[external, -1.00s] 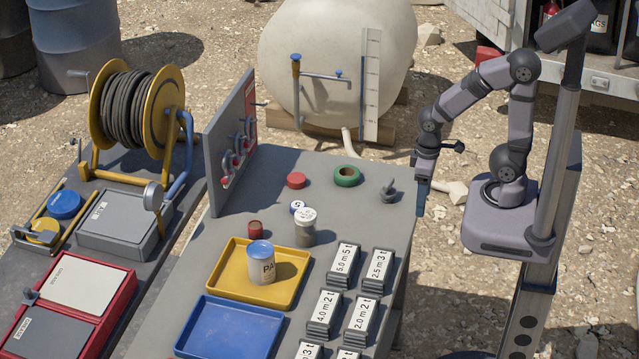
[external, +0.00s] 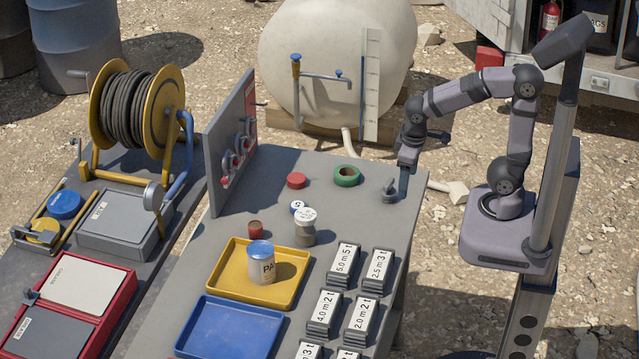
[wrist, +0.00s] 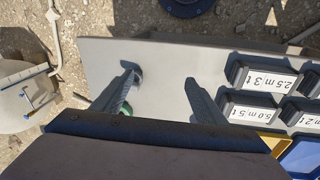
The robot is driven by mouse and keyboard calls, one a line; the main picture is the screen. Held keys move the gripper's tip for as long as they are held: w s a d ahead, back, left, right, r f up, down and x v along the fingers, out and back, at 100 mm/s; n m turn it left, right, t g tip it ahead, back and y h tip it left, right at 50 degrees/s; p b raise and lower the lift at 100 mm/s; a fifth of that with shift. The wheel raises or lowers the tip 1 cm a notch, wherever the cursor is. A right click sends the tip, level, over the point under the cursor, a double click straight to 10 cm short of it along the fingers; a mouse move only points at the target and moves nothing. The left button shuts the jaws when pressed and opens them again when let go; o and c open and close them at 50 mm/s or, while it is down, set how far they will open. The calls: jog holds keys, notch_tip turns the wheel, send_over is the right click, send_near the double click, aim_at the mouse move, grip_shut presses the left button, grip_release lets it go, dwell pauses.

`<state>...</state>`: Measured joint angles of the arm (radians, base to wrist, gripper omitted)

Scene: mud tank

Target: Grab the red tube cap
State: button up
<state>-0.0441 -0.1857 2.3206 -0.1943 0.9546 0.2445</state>
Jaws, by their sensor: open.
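A round, flat red cap (external: 296,180) lies on the grey bench near its back edge, left of a green ring (external: 346,176). A smaller dark red cylinder (external: 256,229) stands closer to the yellow tray. My gripper (external: 404,185) points down above the bench's right edge, beside a small grey knobbed part (external: 388,191) and well right of the red cap. In the wrist view my gripper (wrist: 160,80) is open, with nothing between its fingers. The green ring shows partly behind the left finger (wrist: 126,108). The red cap is not visible there.
The yellow tray (external: 222,280) holds a blue-lidded can (external: 261,263). Labelled blocks (external: 378,270) line the right side. An upright panel (external: 231,145) borders the left. Bench around the red cap is clear.

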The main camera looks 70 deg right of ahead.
jog(key=w+d+f+m+t+h+b, duration=0.2)
jog(key=w+d+f+h+b, duration=0.1)
jog(key=w+b, duration=0.5)
jog(key=w+r+m+t+h+b, duration=0.2)
jog(key=w+m+t+h+b, duration=0.1)
jog(key=w+b, duration=0.55)
jog(key=w+r+m+t+h+b, duration=0.25)
jog(key=w+t+b, duration=0.2)
jog(key=w, duration=0.75)
send_near(299, 181)
jog(key=shift+w+d+m+g+y+b, duration=0.35)
jog(key=shift+w+d+g+b, duration=0.1)
jog(key=shift+w+d, duration=0.35)
jog(key=shift+w+d+f, duration=0.15)
jog(key=shift+w+d, duration=0.2)
jog(key=shift+w, duration=0.1)
jog(key=shift+d, duration=0.1)
jog(key=shift+p+x, duration=0.6)
jog(key=shift+x, duration=2.45)
